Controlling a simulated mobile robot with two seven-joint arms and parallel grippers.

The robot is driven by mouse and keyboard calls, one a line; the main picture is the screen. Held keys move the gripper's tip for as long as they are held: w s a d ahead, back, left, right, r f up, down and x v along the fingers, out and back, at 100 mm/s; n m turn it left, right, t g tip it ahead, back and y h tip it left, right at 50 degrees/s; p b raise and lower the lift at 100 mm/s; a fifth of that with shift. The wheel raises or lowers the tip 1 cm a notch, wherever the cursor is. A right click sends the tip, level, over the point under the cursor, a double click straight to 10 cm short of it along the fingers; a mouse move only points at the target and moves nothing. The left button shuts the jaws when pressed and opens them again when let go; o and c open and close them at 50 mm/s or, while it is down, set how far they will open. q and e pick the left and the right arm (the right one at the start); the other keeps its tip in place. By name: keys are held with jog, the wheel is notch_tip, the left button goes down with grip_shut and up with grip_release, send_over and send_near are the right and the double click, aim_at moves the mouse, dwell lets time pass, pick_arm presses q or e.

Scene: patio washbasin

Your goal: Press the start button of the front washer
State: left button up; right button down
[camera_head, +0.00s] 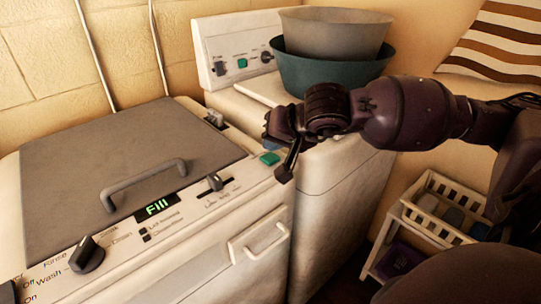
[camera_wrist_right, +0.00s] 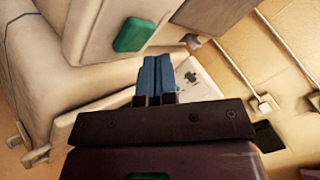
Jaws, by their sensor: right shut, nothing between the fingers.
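The front washer (camera_head: 130,140) has a grey lid with a handle. Its green display (camera_head: 157,207) reads "Fill". The start button (camera_head: 270,158) is a raised green square at the right end of the control strip. Contact cannot be made out. In the right wrist view the gripper's blue fingertips (camera_wrist_right: 155,78) are together with nothing between them, and a green button (camera_wrist_right: 133,35) shows beyond them, apart in the picture. My left gripper is out of view.
A second washer (camera_head: 340,165) stands behind, with its own green button (camera_head: 243,62) and two stacked basins (camera_head: 335,70) on top. A dark knob (camera_head: 87,254) and a slider (camera_head: 214,182) rise from the front panel. A white rack (camera_head: 435,210) stands at right.

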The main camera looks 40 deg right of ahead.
aim_at(272, 156)
dwell(0.3)
jog(key=shift+r+p, duration=0.75)
jog(key=shift+r, duration=1.8)
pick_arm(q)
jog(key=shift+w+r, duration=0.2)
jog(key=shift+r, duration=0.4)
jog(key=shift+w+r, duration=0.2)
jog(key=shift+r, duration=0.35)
